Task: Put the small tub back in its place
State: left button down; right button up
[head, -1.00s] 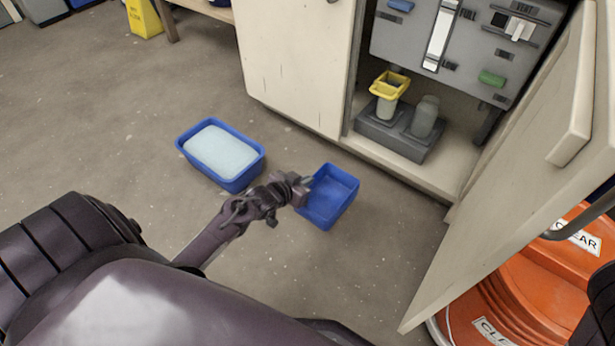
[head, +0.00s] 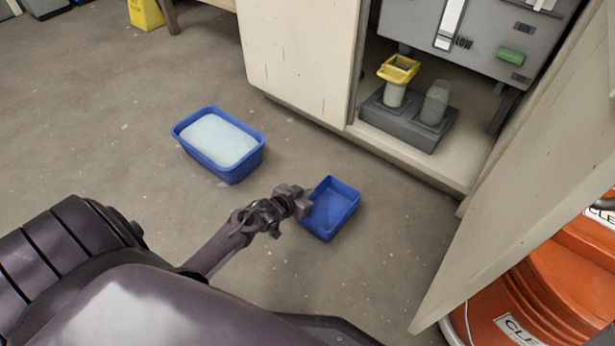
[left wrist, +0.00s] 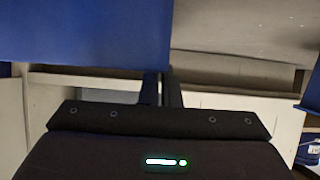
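The small tub (head: 334,213) is an empty blue rectangular container, in the middle of the head view. My left gripper (head: 305,202) is at its left wall, with the fingers close together on that wall. In the left wrist view the tub's blue side (left wrist: 85,30) fills the upper left, right at the left gripper's fingertips (left wrist: 162,76). I cannot tell whether the tub touches the floor. My right gripper is not in view.
A larger blue tub (head: 218,140) with pale contents stands on the floor to the left. An open cabinet holds a grey base (head: 408,122) with a yellow-topped container (head: 397,75) and a grey bottle (head: 436,103). Its open door (head: 520,170) and an orange container (head: 545,290) bound the right.

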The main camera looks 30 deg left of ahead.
pick_arm(q)
jog(key=shift+f, duration=0.1)
jog(key=c, duration=1.6)
grip_release()
jog(key=shift+c, duration=0.2)
